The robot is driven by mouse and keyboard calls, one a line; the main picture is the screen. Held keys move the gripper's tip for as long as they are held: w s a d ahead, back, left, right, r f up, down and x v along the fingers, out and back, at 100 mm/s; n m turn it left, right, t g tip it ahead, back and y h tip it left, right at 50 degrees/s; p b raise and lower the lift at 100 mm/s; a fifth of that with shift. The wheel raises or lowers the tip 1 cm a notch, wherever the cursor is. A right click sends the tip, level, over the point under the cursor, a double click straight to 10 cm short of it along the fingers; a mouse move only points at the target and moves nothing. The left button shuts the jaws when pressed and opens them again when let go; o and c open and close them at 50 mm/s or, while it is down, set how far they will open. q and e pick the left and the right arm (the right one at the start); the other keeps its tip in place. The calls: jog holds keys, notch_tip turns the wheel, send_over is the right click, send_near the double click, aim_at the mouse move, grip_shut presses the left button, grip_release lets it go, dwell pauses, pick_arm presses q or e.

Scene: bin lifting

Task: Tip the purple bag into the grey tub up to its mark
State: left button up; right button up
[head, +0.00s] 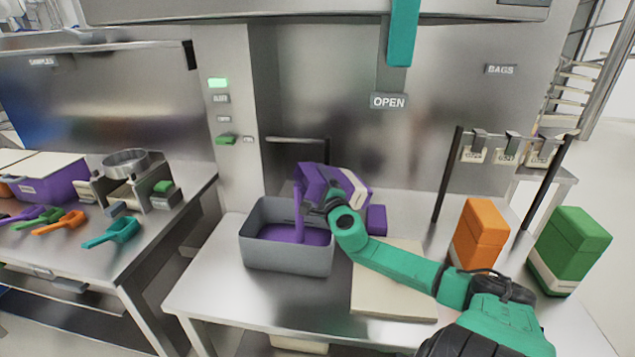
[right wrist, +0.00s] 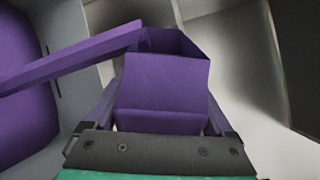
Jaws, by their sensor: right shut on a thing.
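The purple bag (head: 318,182) is tilted over the grey tub (head: 290,262), its open mouth toward the left. A purple stream (head: 299,215) runs from the mouth down into the tub, where purple contents (head: 290,236) cover the bottom. My right gripper (head: 325,205) is shut on the bag. In the right wrist view, the bag (right wrist: 165,85) sits between the fingers, and the stream (right wrist: 70,62) goes left to the purple contents (right wrist: 22,85). Small marks show on the tub's inner wall (right wrist: 62,45), too small to read. My left gripper is out of view.
A cream board (head: 395,300) lies right of the tub, under my right arm. A purple block-like piece (head: 376,219) stands behind the arm. Orange (head: 478,235) and green (head: 570,250) bags stand at right. A side bench (head: 150,225) at left holds scoops.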

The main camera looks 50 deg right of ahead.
jog(key=shift+a+f+n, duration=0.1)
jog(key=shift+f+n, duration=1.9)
jog(key=shift+f, duration=0.15)
